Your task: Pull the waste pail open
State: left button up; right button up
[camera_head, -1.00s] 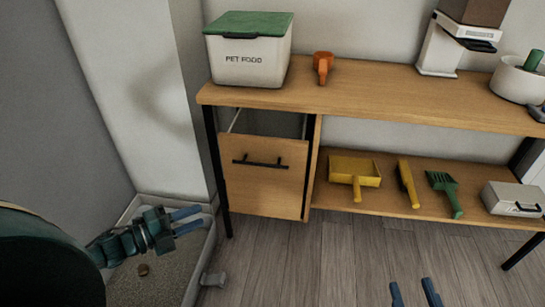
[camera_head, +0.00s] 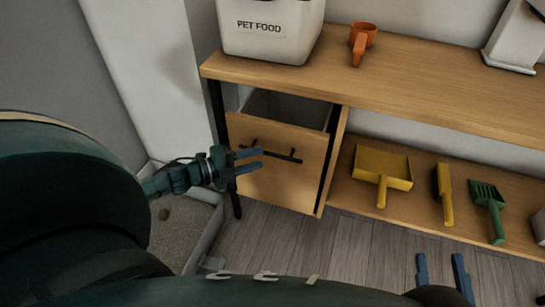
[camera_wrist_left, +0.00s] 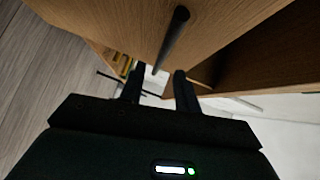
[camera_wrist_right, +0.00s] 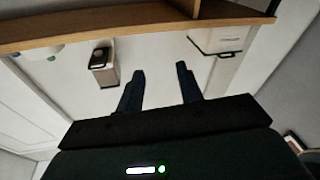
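The waste pail (camera_head: 278,178) is a wooden-fronted pull-out under the left end of the tabletop. A black bar handle (camera_head: 270,149) crosses its front. A dark gap with grey inner surfaces shows above the front panel. My left gripper (camera_head: 262,160) is open at the left part of the handle, in front of the panel. In the left wrist view the handle (camera_wrist_left: 172,38) runs toward the space between the open fingers (camera_wrist_left: 159,80); whether they touch it I cannot tell. My right gripper (camera_head: 441,262) is open and empty, low in front of the shelf.
A litter tray (camera_head: 205,245) is at left. Floor before the pail is clear.

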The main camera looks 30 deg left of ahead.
aim_at(270, 155)
pick_arm(q)
jog(key=b+x, duration=0.1)
jog(key=x, duration=0.5)
jog(key=shift+s, duration=0.1)
grip_shut()
dwell(0.5)
